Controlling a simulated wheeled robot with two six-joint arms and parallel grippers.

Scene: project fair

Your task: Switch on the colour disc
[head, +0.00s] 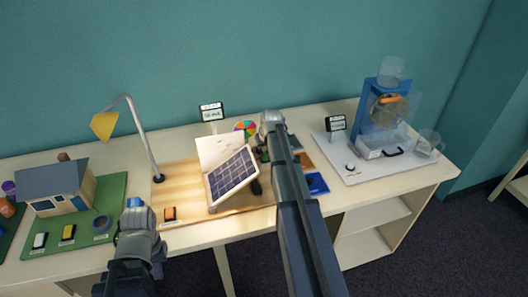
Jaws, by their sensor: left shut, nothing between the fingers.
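The colour disc (245,127), with wedges in several colours, stands at the back of the wooden board, partly hidden by a white card and my right arm. A tilted solar panel (233,176) stands before it. A small orange and black rocker switch (169,214) sits at the board's front left; I cannot tell its position. My left gripper (135,204) is shut and empty, left of this switch and apart from it in the picture. My right arm crosses the view right of the panel; its gripper is hidden.
A bent lamp (130,115) with a yellow shade stands left of the panel. A model house (58,190) on a green board has two more switches. A blue machine (380,108) stands on a white board at right. The table's front edge is close.

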